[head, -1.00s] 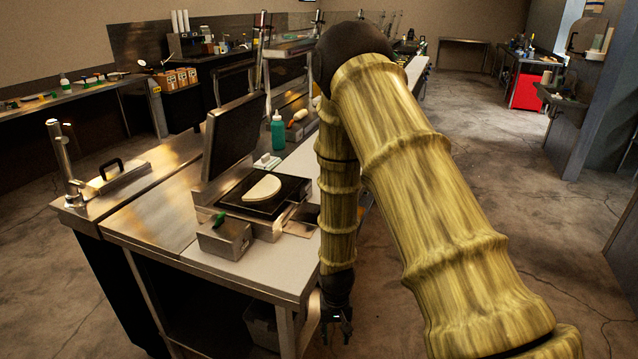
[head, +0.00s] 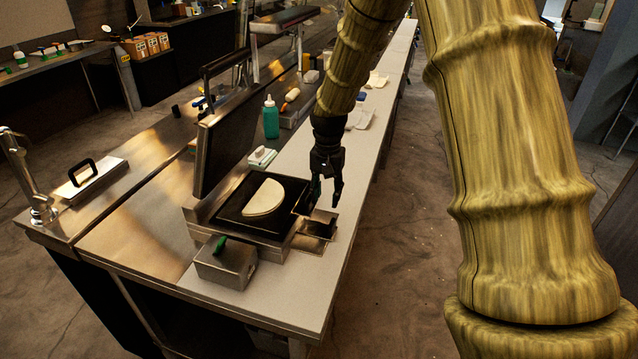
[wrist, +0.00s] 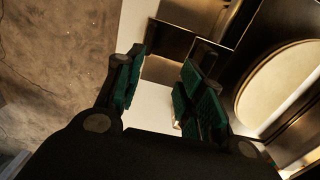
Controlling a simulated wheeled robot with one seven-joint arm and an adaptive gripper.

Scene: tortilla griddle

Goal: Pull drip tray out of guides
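The drip tray (head: 319,227) is a small shiny metal tray that sticks out from the right side of the griddle (head: 262,222), low over the white counter. In the wrist view the tray (wrist: 166,70) shows between and beyond my fingertips. My gripper (head: 327,197) hangs fingers down just above and behind the tray in the head view. In the wrist view my gripper (wrist: 163,68) is open with green-padded fingers and nothing between the pads. I cannot tell whether a finger touches the tray. The guides are hidden under the griddle's side.
A half-round tortilla (head: 264,198) lies on the black plate, with the lid (head: 230,145) raised behind. A metal box with a green knob (head: 226,262) stands in front. A green bottle (head: 271,118) is farther back. The counter right of the tray is bare, then drops to floor.

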